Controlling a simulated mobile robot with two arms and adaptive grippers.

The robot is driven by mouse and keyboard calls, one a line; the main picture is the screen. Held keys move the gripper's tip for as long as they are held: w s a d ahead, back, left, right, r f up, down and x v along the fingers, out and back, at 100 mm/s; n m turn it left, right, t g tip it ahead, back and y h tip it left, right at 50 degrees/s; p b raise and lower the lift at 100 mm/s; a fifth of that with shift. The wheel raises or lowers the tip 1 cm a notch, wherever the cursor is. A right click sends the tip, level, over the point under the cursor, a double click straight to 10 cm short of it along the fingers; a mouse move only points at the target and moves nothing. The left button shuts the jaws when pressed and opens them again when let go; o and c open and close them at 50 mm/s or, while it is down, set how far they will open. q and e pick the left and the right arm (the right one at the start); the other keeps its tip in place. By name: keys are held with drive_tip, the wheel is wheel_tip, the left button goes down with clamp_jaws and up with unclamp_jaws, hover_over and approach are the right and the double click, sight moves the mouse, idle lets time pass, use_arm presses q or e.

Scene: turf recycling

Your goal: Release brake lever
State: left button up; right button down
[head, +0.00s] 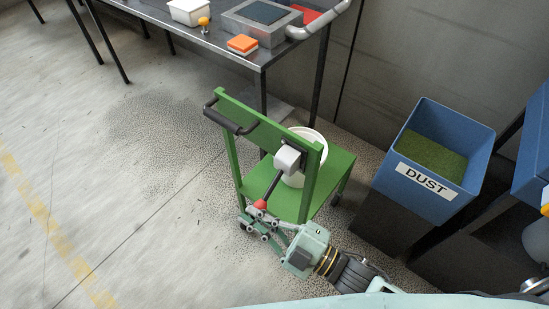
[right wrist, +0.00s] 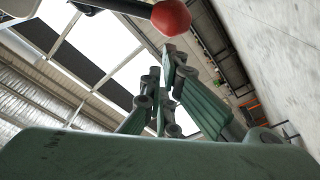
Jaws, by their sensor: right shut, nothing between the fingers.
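The brake lever is a dark rod with a red knob (head: 261,204), angled down and left from a pale box (head: 288,159) on the green cart (head: 326,188). My right gripper (head: 250,223) is shut and empty, just below the knob in the head view. In the right wrist view, the red knob (right wrist: 171,17) shows at the top, close to the tips of the shut fingers (right wrist: 168,55); I cannot tell whether they touch. My left gripper is not in view.
A white bucket (head: 313,136) stands on the cart, behind the pale box. A black handle (head: 229,120) sticks out at the cart's left. A blue DUST bin (head: 409,148) is at right. A metal table (head: 225,47) is behind. The floor at left is clear.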

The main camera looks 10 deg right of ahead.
drive_tip(key=shift+w+d+f+n, duration=0.1)
drive_tip(key=shift+f+n, duration=0.3)
drive_tip(key=shift+f, duration=0.1)
idle(0.3)
